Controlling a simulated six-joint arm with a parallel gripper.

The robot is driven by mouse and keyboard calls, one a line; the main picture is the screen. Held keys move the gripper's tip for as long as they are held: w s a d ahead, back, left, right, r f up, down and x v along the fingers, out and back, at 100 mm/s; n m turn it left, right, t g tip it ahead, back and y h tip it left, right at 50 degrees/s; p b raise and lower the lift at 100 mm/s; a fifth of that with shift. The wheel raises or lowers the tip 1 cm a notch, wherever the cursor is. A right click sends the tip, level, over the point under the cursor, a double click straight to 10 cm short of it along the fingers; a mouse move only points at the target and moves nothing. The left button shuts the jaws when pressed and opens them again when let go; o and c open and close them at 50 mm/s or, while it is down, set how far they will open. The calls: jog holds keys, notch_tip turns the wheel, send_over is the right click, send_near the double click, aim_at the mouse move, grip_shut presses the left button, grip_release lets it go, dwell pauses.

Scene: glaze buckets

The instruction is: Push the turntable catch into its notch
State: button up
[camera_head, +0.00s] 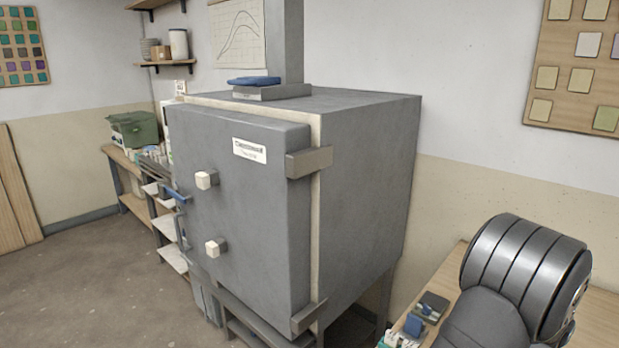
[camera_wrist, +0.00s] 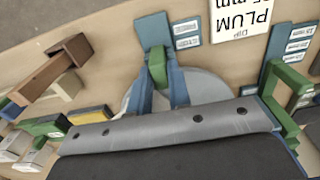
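In the wrist view a pale grey disc (camera_wrist: 205,87), perhaps the turntable, lies on the tan bench, partly covered. I cannot make out a notch or whether the green piece sits in one. A dark body with a grey, holed edge (camera_wrist: 185,127), apparently part of my gripper, fills the bottom of the wrist view. It hides the near side of the disc.
A second green bracket (camera_wrist: 288,88) stands at the right, and a brown block (camera_wrist: 70,50) at the left. A white sign reading PLUM (camera_wrist: 240,20) lies behind. In the head view a grey kiln (camera_head: 255,200) stands left of the bench (camera_head: 600,320).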

jog(key=shift+o, duration=1.3)
jog(key=shift+r, duration=3.5)
notch_tip(320, 180, down, 7)
jog(key=shift+s+a, duration=0.35)
jog(key=shift+s, duration=0.05)
jog(key=shift+w, duration=0.1)
